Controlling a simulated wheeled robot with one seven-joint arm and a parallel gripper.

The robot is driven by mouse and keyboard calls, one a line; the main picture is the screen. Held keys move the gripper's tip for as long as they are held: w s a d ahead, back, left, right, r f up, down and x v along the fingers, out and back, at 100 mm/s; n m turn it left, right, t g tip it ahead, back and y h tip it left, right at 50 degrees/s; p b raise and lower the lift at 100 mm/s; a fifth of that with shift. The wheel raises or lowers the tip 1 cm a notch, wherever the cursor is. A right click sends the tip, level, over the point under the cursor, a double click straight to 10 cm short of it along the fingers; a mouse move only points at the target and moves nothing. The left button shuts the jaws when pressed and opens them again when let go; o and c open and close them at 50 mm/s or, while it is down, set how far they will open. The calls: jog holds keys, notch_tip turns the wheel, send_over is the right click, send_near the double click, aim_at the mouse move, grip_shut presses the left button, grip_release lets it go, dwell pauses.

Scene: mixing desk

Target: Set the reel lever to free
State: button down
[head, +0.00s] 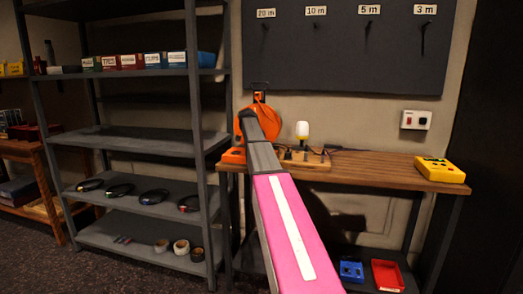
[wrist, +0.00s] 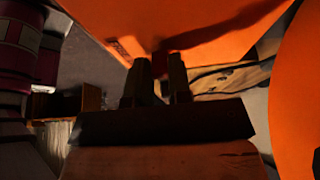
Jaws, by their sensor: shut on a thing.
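The orange cable reel (head: 240,128) stands at the left end of the wooden bench, partly hidden behind my arm. In the wrist view its orange parts (wrist: 205,25) fill the top and right side, very close to my gripper. My gripper (wrist: 157,75) has its two dark fingers a small gap apart, just below the orange surface. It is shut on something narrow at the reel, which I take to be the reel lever. The lever itself is too dark and covered to make out, and its setting cannot be read. In the head view my arm hides the fingers.
The bench (head: 375,168) holds a lamp with a white top (head: 302,130) and a yellow box (head: 440,169). A grey shelf rack (head: 150,140) stands close on the left. A blue bin (head: 351,271) and red bin (head: 388,275) sit below the bench.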

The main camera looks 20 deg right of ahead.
jog(key=shift+a, duration=0.1)
dwell(0.3)
jog(key=c, duration=1)
grip_release()
jog(key=shift+c, duration=0.2)
